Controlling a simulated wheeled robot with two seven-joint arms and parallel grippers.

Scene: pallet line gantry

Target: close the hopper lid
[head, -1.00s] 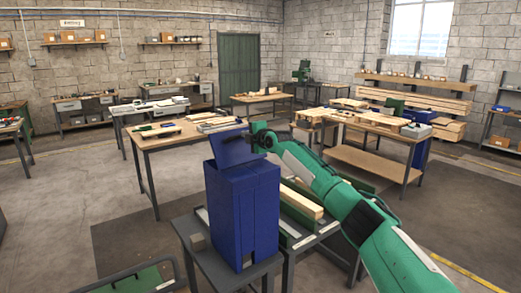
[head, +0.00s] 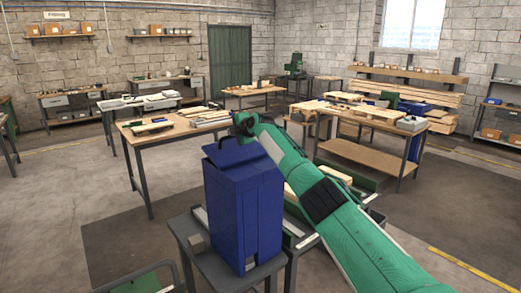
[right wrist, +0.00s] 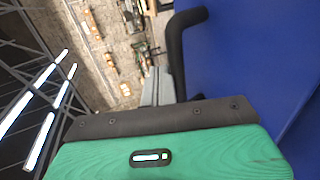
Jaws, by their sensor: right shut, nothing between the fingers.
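The blue hopper (head: 243,215) stands on a small grey table in the middle of the head view. Its blue lid (head: 236,154) lies low over the top, tilted, with a gap showing under its edge. My right gripper (head: 241,124) is above the lid's far side, its fingertips partly hidden. In the right wrist view, the shut, empty grey fingers (right wrist: 158,86) are beside the lid's black handle (right wrist: 178,50), which is fixed to the blue panel (right wrist: 235,50). I cannot tell whether they touch. My left gripper is not in view.
A conveyor with timber is right of the hopper, partly behind my right arm. A wooden workbench (head: 150,141) stands behind. Open floor lies to the left.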

